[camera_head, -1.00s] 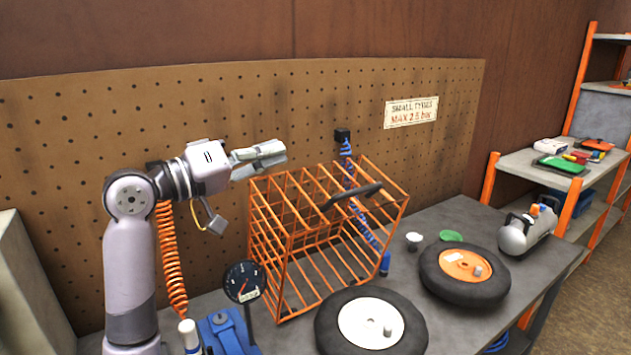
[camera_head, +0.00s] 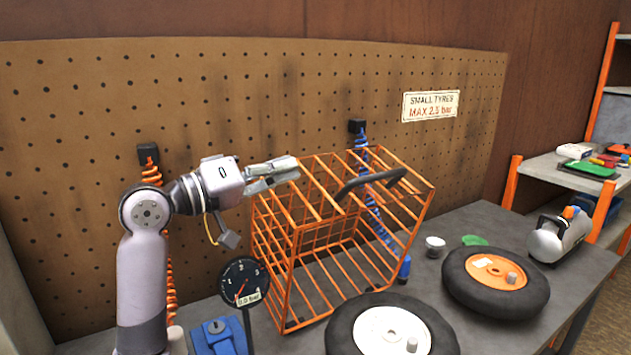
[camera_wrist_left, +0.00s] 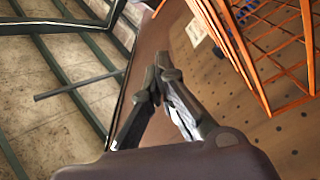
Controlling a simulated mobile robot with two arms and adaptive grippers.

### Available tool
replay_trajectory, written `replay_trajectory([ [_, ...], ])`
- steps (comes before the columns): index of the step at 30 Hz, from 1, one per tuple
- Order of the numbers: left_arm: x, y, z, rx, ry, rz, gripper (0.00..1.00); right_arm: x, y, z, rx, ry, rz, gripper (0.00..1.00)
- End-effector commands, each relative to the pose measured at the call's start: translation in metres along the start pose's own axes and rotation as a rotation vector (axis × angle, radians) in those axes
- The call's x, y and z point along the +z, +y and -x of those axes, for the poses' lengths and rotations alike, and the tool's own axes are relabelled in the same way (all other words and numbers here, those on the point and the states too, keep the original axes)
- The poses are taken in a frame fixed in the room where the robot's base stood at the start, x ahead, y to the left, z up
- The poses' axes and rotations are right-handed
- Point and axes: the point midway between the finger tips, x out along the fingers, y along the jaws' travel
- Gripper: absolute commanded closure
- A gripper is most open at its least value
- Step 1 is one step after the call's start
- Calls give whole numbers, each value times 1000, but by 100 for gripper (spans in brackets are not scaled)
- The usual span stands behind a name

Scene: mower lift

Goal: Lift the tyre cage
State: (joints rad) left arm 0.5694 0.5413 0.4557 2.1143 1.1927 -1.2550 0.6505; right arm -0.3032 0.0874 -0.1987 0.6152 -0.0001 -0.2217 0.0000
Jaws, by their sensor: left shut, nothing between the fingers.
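The tyre cage (camera_head: 335,240) is an orange wire box on the grey workbench (camera_head: 475,225), with a black handle (camera_head: 370,181) on its top. Its orange bars also show at the upper right in the left wrist view (camera_wrist_left: 262,50). My left gripper (camera_head: 293,172) is shut and empty beside the cage's upper left edge, short of the handle. In the head view it overlaps the cage's top corner; I cannot tell whether it touches. In the left wrist view its fingers (camera_wrist_left: 165,65) meet with nothing between them. My right gripper is not in view.
A tyre with a white hub (camera_head: 390,330) lies in front of the cage, one with an orange hub (camera_head: 495,280) to its right. A pressure gauge (camera_head: 243,282) stands at front left. Pegboard (camera_head: 240,90) rises behind.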

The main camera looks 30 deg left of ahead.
Motion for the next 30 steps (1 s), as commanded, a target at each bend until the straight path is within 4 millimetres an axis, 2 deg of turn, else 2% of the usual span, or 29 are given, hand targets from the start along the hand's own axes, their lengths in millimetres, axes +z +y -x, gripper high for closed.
replay_trajectory([
  [4, -2, 4, -20, 4, -2, 4, 100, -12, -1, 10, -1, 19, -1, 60],
  [15, -2, 4, -98, 3, -2, 3, 100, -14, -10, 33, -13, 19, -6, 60],
  [21, 27, 2, -87, 1, -2, 2, 100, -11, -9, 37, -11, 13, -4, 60],
  [30, 38, 1, -82, 0, 0, 0, 100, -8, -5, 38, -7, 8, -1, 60],
])
